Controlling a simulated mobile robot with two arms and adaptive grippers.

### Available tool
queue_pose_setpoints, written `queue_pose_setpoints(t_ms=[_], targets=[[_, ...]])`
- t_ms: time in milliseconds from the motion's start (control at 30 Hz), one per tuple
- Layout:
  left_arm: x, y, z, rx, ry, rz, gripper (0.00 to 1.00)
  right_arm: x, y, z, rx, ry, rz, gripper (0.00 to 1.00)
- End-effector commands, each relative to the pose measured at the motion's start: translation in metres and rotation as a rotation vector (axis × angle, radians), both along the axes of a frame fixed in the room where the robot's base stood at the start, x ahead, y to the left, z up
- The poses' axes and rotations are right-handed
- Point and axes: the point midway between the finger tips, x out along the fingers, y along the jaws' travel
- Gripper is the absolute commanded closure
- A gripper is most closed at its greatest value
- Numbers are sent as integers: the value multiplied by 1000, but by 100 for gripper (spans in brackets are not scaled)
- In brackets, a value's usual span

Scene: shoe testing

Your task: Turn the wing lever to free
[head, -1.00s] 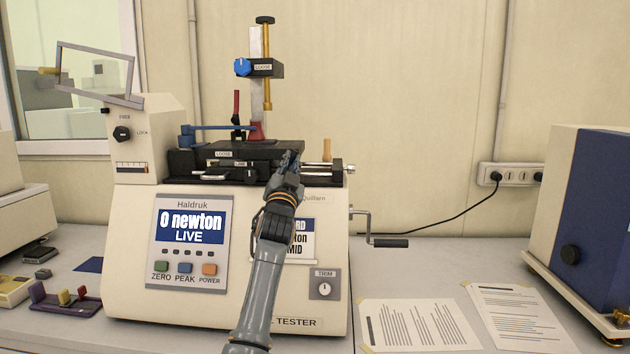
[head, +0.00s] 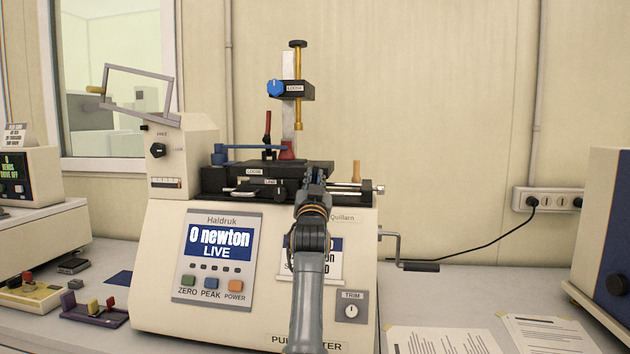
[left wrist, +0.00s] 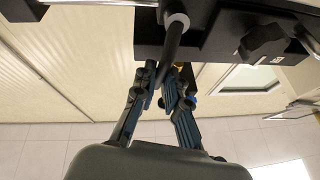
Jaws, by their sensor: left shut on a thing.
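A black knob (head: 156,150) with FREE above it and LOCK to its right sits on the cream housing at the machine's left. My left gripper (head: 316,178) is at the front right of the black carriage (head: 322,166), well to the right of that knob. In the left wrist view the gripper (left wrist: 166,88) is shut on a dark rod (left wrist: 174,40) with a grey collar. A black winged knob (left wrist: 262,40) shows to the right, apart from the fingers. My right gripper is not in view.
The pull tester (head: 165,260) reads 0 newton, LIVE. A column (head: 288,120) with a blue-knobbed clamp rises behind the carriage. A crank (head: 415,266) sticks out at the right. Papers (head: 440,340) lie on the bench. A blue-sided box (head: 612,240) stands far right.

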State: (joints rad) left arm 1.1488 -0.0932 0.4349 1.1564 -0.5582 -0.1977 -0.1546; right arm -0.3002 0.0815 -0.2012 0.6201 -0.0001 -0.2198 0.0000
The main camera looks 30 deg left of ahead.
Motion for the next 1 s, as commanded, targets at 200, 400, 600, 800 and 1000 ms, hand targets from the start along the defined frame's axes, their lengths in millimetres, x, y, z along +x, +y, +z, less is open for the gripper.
queue_pose_setpoints(t_ms=[200, 400, 600, 800, 1000], targets=[[0, 0, -1, -5, 1, -1, 78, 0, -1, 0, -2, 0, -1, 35], [0, 0, 0, -2, 1, 0, 78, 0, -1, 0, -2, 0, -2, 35], [-6, -2, -4, 0, 1, 0, 78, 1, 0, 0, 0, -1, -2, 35], [-29, -14, -16, -1, 1, -1, 78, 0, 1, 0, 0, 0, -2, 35], [-60, -29, -32, -2, 1, -1, 78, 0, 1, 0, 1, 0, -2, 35]])
